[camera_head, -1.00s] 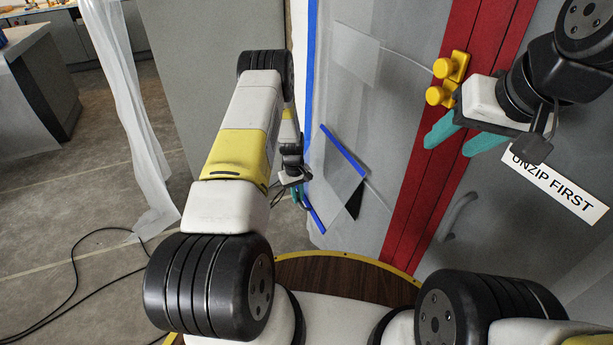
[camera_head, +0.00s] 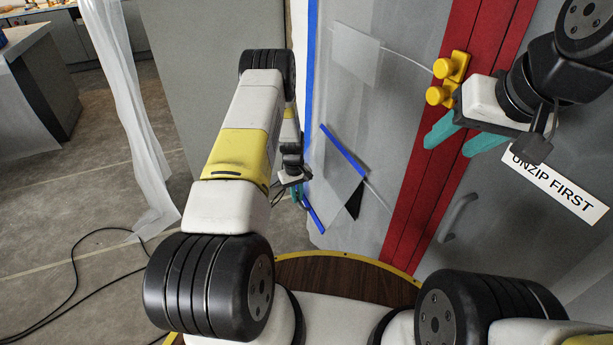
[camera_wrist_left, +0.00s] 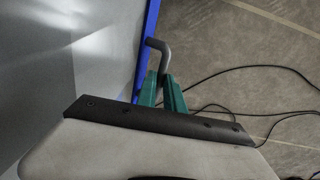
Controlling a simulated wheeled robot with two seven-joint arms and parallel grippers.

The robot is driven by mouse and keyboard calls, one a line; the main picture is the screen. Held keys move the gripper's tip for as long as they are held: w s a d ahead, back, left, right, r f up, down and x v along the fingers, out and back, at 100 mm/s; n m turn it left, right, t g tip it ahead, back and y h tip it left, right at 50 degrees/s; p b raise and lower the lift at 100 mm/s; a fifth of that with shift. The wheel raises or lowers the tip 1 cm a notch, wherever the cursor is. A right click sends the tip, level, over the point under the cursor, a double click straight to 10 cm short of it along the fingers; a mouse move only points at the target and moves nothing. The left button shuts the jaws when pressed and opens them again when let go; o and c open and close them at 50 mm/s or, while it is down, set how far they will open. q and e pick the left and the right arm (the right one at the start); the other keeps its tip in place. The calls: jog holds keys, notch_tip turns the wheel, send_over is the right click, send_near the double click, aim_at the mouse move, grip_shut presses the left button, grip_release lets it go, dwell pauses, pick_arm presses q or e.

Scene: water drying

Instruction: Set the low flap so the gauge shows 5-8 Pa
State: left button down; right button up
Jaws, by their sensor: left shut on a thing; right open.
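The low flap (camera_head: 338,178) is a translucent grey panel with a blue strip along its upper edge, low on the plastic sheet wall in the head view. A dark triangular gap shows at its right corner. My left gripper (camera_head: 298,190) is beside the flap's left side, partly hidden by my arm. In the left wrist view its teal fingers (camera_wrist_left: 162,92) are shut on a grey bent handle (camera_wrist_left: 158,48) next to a blue edge. My right gripper (camera_head: 452,140) is open and empty in front of the red zipper strip. No gauge is visible.
Yellow knobs (camera_head: 447,78) sit on the red strip (camera_head: 425,175). An "UNZIP FIRST" sign (camera_head: 555,185) and a grey handle (camera_head: 458,217) are to the right. A hanging clear sheet (camera_head: 140,130) and black cables (camera_head: 75,280) on the floor are at left.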

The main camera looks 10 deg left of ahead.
pick_arm(q)
jog(key=s+a+r+g+y, duration=0.1)
jog(key=s+a+r+y, duration=0.1)
jog(key=r, duration=0.3)
jog(key=shift+s+a+r+g+y, duration=0.15)
jog(key=shift+s+a+g+y, duration=0.2)
jog(key=shift+a, duration=0.5)
jog(key=shift+w, duration=0.1)
jog(key=c, duration=1.5)
grip_release()
jog(key=shift+o, duration=0.2)
jog(key=shift+r, duration=0.1)
jog(key=v, duration=0.7)
jog(key=shift+r, duration=0.35)
jog(key=shift+w, duration=0.1)
